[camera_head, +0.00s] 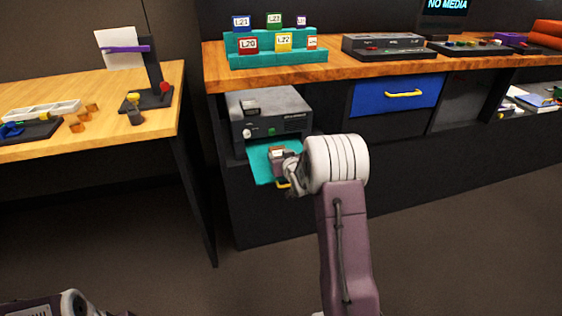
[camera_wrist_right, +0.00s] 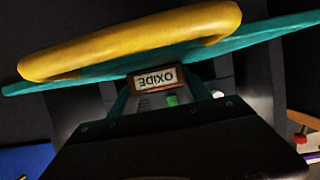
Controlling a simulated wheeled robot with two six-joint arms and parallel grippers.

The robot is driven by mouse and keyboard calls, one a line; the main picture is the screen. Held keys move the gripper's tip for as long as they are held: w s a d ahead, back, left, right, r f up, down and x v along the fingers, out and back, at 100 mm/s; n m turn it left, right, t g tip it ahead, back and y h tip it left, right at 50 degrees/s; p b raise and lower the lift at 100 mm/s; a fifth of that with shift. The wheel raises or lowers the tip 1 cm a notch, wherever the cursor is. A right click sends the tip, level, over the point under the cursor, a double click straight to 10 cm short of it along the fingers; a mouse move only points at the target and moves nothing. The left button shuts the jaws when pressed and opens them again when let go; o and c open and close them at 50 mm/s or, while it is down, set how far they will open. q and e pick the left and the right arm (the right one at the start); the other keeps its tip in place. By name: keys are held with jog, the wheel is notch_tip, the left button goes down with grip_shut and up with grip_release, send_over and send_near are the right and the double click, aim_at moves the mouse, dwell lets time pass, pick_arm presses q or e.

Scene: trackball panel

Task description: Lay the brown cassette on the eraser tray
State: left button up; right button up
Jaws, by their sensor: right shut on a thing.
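The brown cassette (camera_head: 277,152) with a white label is in my right gripper (camera_head: 282,159), at the front of the grey eraser machine (camera_head: 270,112). In the right wrist view its OXIDE label (camera_wrist_right: 156,78) reads upside down between the fingers. The teal eraser tray (camera_head: 258,163) sticks out below the machine, with a yellow handle (camera_head: 283,184) at its front. The cassette is over the tray. I cannot tell whether it touches the tray. In the wrist view the handle (camera_wrist_right: 130,42) crosses close to the camera. My left gripper is not visible.
A wooden counter (camera_head: 345,68) overhangs the machine; a teal rack (camera_head: 275,57) of labelled cassettes stands on it. A blue drawer (camera_head: 395,95) is right of the machine. A side table (camera_head: 50,145) with small parts is at left. The floor in front is clear.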

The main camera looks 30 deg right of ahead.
jog(key=shift+r, duration=0.1)
jog(key=o, duration=1.5)
jog(key=shift+f, duration=0.2)
jog(key=shift+c, duration=0.2)
